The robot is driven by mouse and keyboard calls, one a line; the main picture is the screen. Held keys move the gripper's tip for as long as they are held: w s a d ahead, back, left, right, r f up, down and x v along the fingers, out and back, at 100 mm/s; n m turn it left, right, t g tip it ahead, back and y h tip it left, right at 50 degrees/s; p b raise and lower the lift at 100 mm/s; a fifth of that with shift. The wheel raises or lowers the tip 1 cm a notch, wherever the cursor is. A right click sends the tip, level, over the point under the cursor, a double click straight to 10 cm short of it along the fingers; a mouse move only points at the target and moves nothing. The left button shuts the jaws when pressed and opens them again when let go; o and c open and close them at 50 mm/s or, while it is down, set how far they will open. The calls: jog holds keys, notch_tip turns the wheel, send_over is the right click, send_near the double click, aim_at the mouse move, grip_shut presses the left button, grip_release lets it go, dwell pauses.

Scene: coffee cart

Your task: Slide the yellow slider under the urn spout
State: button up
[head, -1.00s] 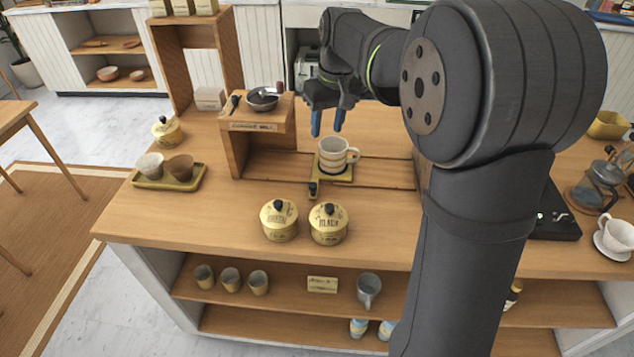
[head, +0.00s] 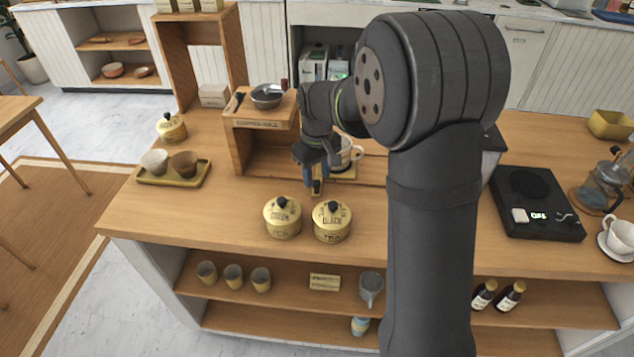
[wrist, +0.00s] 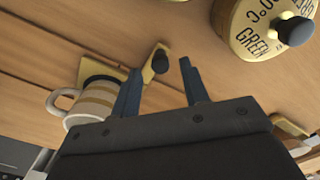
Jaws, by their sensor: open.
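The yellow slider (head: 343,176) lies on the counter track, mostly hidden behind my gripper in the head view. In the wrist view its plate (wrist: 90,70) and its narrow tab with a dark knob (wrist: 160,61) show. A striped cream mug (head: 352,153) stands on the slider; it also shows in the wrist view (wrist: 88,106). My gripper (head: 318,182) is open and low over the front end of the slider. In the wrist view its blue fingers (wrist: 160,64) are spread, with the knob seen between their tips. Contact cannot be told. The urn spout is not visible; my arm hides part of the counter.
Two yellow lidded canisters (head: 282,217) (head: 332,222) stand just in front of the slider. A wooden stand (head: 243,150) with a metal bowl (head: 266,96) is to the left. A black scale (head: 537,203) lies right of my arm.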

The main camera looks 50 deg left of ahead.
aim_at(317, 182)
jog(key=shift+f, duration=1.85)
grip_shut()
